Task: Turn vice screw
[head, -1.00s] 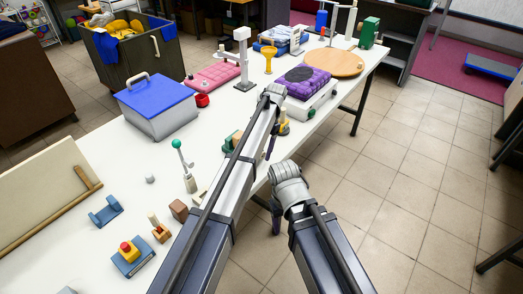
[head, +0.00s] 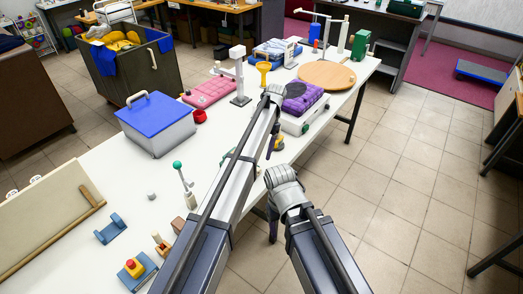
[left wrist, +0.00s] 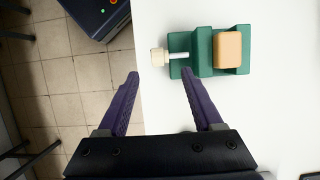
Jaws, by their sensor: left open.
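The green vice (left wrist: 205,52) lies on the white table in the left wrist view, with a tan block (left wrist: 227,50) between its jaws. Its metal screw ends in a pale wooden knob (left wrist: 158,57) at the table's edge. My left gripper (left wrist: 160,74) is open and empty. The knob shows just beyond and between its two purple fingertips; I cannot tell their height difference. In the head view only a green bit of the vice (head: 226,158) shows behind my left arm, and my left gripper (head: 270,148) hangs downward. My right gripper (head: 272,226) hangs over the floor beside the table; its fingers are not clear.
The white table (head: 120,180) holds a blue-lidded box (head: 157,122), a teal-knobbed lever (head: 184,180), a purple bundle (head: 303,97) and a round wooden board (head: 326,75). Tiled floor (head: 400,180) is clear at right.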

